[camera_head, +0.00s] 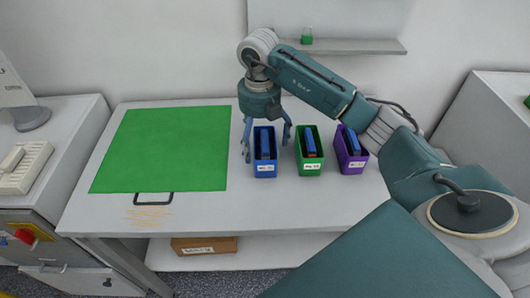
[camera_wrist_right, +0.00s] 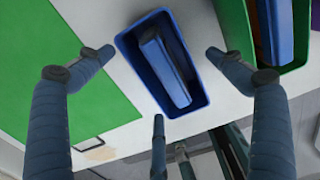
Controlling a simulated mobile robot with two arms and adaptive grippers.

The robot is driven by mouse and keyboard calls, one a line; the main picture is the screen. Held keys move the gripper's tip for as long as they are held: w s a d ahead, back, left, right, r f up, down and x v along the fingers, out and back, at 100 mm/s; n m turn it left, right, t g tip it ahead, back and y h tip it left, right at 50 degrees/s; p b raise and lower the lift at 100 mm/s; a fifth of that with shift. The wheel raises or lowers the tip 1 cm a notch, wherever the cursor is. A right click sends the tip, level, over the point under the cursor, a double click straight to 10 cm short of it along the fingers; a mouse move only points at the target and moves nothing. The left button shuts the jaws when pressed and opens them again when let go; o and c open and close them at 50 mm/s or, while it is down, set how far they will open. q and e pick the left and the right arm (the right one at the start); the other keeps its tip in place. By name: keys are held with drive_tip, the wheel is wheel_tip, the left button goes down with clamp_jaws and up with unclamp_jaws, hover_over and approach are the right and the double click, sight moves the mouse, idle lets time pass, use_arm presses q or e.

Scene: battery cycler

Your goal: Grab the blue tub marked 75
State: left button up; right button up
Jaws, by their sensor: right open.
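A blue tub (camera_head: 265,174) stands on the table, with a blue block (camera_head: 265,146) inside it. Its white label is too small to read. My right gripper (camera_head: 266,136) hangs over the tub from behind, its fingers spread to the tub's left and right. In the right wrist view the open gripper (camera_wrist_right: 160,85) has three fingers around the blue tub (camera_wrist_right: 190,109), which sits tilted in the picture. The blue block (camera_wrist_right: 165,68) lies lengthwise in it, and no finger visibly grips the tub. My left gripper is out of view.
A green tub (camera_head: 310,171) and a purple tub (camera_head: 352,167) stand to the right, each holding a blue block. A green mat (camera_head: 165,150) lies to the left. A shelf (camera_head: 350,46) is on the wall behind. A cardboard box (camera_head: 205,245) sits below the tabletop.

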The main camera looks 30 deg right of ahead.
sight(260, 153)
wheel_tip(260, 153, down, 5)
drive_tip(key=shift+w+r+p, duration=0.1)
drive_tip(key=shift+r+p, duration=0.1)
drive_tip(key=shift+p, duration=0.85)
drive_tip(key=shift+f, duration=0.3)
drive_tip(key=c, duration=1.5)
drive_tip(key=shift+r, duration=0.1)
drive_tip(key=shift+c, duration=0.3)
drive_tip(key=shift+w+r, duration=0.1)
